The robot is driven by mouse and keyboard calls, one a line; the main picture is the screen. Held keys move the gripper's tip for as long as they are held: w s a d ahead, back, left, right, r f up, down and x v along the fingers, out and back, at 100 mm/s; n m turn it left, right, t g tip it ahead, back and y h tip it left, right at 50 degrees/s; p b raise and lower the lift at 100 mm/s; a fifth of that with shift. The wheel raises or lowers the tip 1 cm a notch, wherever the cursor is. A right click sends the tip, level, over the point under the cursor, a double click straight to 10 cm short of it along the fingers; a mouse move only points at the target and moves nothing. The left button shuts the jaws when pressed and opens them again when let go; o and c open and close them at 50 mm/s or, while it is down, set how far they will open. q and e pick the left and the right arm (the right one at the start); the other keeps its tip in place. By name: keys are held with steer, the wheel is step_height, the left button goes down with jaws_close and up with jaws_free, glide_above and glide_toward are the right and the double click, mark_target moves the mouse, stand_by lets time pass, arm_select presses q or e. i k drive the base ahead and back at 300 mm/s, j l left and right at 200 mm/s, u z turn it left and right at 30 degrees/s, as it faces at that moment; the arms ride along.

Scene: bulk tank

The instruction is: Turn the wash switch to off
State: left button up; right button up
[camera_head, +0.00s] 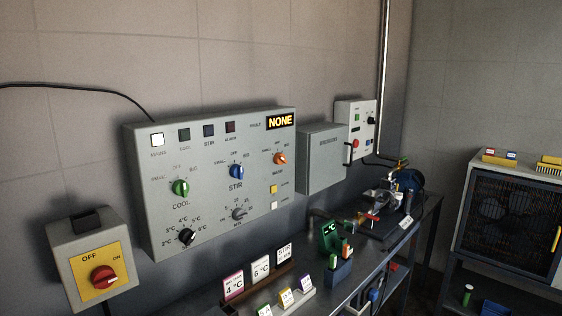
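The wash switch (280,158) is an orange knob near the right edge of the grey control panel (215,140). Small position marks stand around it, with OFF above it. The knob looks turned to one side of upright, but it is too small to tell its exact position. A small label sits below it. Neither of my grippers shows in the head view, and nothing touches the knob.
A green knob (181,188), a blue knob (237,171) and two dial knobs share the panel. A red rotary switch (104,279) is at lower left. Below, the bench (365,268) holds cards, a green vise (331,236) and a pump (408,180).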

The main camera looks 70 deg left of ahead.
mark_target(279, 159)
steer(key=i+u, duration=0.25)
steer(key=u, duration=0.2)
steer(key=i+u, duration=0.25)
steer(key=u, duration=0.2)
steer(key=i+u, duration=0.2)
steer(key=u, duration=0.2)
steer(key=i+l+u, duration=0.15)
steer(key=u, duration=0.25)
steer(key=i, duration=0.05)
